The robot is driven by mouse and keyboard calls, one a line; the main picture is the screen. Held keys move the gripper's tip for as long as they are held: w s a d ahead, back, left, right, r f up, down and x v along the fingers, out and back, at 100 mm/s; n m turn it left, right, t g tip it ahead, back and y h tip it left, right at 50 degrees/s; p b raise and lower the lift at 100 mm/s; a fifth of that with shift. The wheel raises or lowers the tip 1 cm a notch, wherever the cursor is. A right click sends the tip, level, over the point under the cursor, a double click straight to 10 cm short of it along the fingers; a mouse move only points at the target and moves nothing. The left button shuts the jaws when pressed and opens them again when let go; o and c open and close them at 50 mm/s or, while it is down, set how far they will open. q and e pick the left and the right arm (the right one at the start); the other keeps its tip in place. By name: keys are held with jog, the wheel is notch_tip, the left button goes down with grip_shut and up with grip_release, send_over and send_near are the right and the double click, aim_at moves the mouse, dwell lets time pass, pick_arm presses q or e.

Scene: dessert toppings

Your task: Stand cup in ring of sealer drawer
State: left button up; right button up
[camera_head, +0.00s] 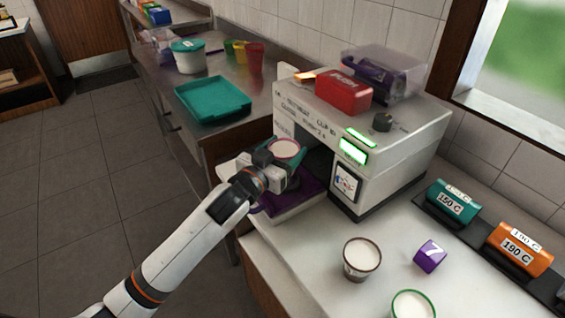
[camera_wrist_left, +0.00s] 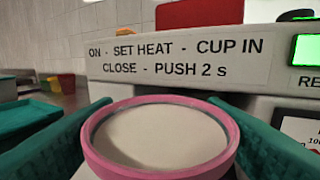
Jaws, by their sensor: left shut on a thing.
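My left gripper (camera_head: 283,160) is shut on a cup (camera_head: 285,148) with a pink rim and pale filling. In the left wrist view the cup (camera_wrist_left: 158,138) sits upright between the two teal finger pads. The white sealer (camera_head: 400,148) stands on the counter with green lit displays. Its drawer (camera_head: 304,194), with a purple top, sticks out at the front, below and partly behind my gripper. The cup appears above the drawer, but the gap is unclear. The ring opening is hidden by my gripper. My right gripper is out of view.
A red PUSH block (camera_head: 343,92) and a dark knob (camera_head: 383,122) are on top of the sealer. Two filled cups, one brown-rimmed (camera_head: 362,260) and one green-rimmed (camera_head: 412,306), and a purple block (camera_head: 430,256) stand at front right. A teal tray (camera_head: 213,100) lies on the back-left counter.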

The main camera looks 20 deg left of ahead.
pick_arm(q)
notch_tip(320, 180, down, 4)
jog(key=shift+r, duration=0.15)
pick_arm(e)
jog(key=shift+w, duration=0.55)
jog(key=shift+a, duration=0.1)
pick_arm(q)
jog(key=shift+f, duration=0.2)
jog(key=o, duration=1.1)
jog(key=shift+c, duration=0.2)
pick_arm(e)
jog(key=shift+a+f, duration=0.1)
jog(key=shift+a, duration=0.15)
pick_arm(q)
jog(key=shift+r, duration=0.1)
